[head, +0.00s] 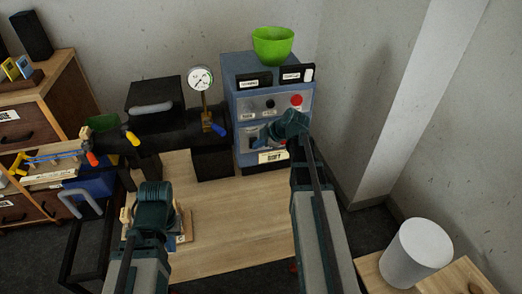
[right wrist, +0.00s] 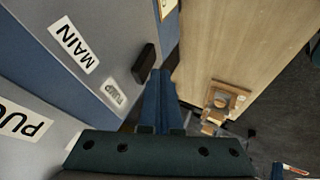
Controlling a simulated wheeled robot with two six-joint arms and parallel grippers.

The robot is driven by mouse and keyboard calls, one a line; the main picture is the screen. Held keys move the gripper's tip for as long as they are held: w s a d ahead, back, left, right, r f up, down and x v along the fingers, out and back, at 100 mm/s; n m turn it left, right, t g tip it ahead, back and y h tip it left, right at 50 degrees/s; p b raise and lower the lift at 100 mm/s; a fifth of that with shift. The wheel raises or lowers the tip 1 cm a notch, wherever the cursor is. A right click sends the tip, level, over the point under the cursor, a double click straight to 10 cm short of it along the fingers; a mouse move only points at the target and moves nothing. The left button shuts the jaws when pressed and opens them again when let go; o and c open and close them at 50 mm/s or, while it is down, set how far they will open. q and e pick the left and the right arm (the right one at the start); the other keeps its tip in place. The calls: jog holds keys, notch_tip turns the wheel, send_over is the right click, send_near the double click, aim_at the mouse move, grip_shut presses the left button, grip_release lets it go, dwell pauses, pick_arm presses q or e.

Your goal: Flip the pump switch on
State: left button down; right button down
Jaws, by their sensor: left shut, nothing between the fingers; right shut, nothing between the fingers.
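The blue-grey control cabinet (head: 233,100) stands at the back of the bench. My right gripper (head: 268,134) is shut and empty, at the lower part of its front, covering part of the switch area. In the right wrist view, the shut blue fingers (right wrist: 157,90) are beside a black switch lever (right wrist: 146,66). My left gripper (head: 152,192) is shut and empty over the bench, far from the cabinet.
A red button (head: 296,100) and a black knob (head: 270,104) are higher on the cabinet. A green bowl (head: 273,45) stands on top. A pressure gauge (head: 200,78) and black pipe (head: 165,130) are to its left. The middle of the wooden bench (head: 240,215) is clear.

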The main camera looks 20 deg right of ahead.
jog(key=shift+w, duration=0.35)
jog(key=shift+w+d+r+g+p, duration=0.15)
jog(key=shift+w+r+g+p, duration=0.2)
jog(key=shift+p, duration=0.35)
jog(key=shift+w, duration=0.1)
jog(key=shift+r+p, duration=0.7)
jog(key=shift+p, duration=0.1)
